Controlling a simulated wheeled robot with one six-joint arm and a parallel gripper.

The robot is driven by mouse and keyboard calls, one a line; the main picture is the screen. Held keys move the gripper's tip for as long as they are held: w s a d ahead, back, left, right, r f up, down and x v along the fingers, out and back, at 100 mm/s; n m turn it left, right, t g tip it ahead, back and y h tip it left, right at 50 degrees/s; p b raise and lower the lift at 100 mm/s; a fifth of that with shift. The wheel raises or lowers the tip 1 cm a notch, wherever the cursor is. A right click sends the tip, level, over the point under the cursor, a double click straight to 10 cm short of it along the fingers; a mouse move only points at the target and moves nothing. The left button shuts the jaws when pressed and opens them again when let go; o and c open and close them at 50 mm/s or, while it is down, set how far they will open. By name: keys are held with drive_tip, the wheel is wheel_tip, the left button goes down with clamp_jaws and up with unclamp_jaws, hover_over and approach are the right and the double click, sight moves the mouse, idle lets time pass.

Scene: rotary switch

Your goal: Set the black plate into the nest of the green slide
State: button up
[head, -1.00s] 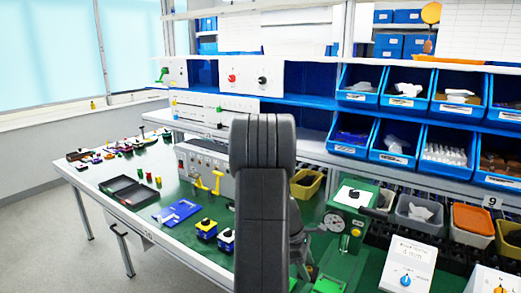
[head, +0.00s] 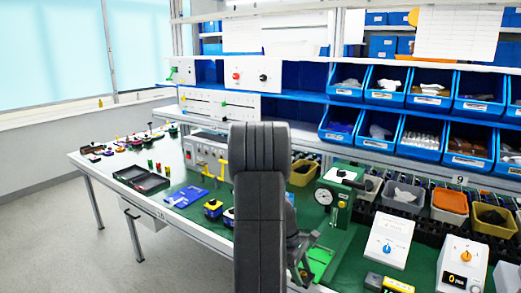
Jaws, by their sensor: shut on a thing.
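My dark grey arm stands upright in the middle of the head view and hides much of the bench behind it. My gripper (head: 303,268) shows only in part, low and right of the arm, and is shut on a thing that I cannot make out. I cannot make out the black plate. A bright green part (head: 320,262), which may be the green slide, lies on the bench just right of my gripper. Its nest cannot be made out, and I cannot tell the gap between it and my gripper.
A green device with a gauge (head: 323,197) stands right of my arm. White boxes with a blue knob (head: 388,244) and an orange knob (head: 466,253) stand at the front right. Blue bins (head: 348,82) fill the shelves. A black tray (head: 142,179) lies at left.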

drive_tip(key=w+a+f+m+g+y, duration=0.1)
drive_tip(key=a+f+m+y, duration=0.3)
drive_tip(key=a+f+m, duration=0.5)
drive_tip(key=a+m+g, duration=0.1)
drive_tip(key=a+m, duration=0.2)
drive_tip(key=shift+w+a+f, duration=0.2)
drive_tip(key=shift+w+a, duration=0.05)
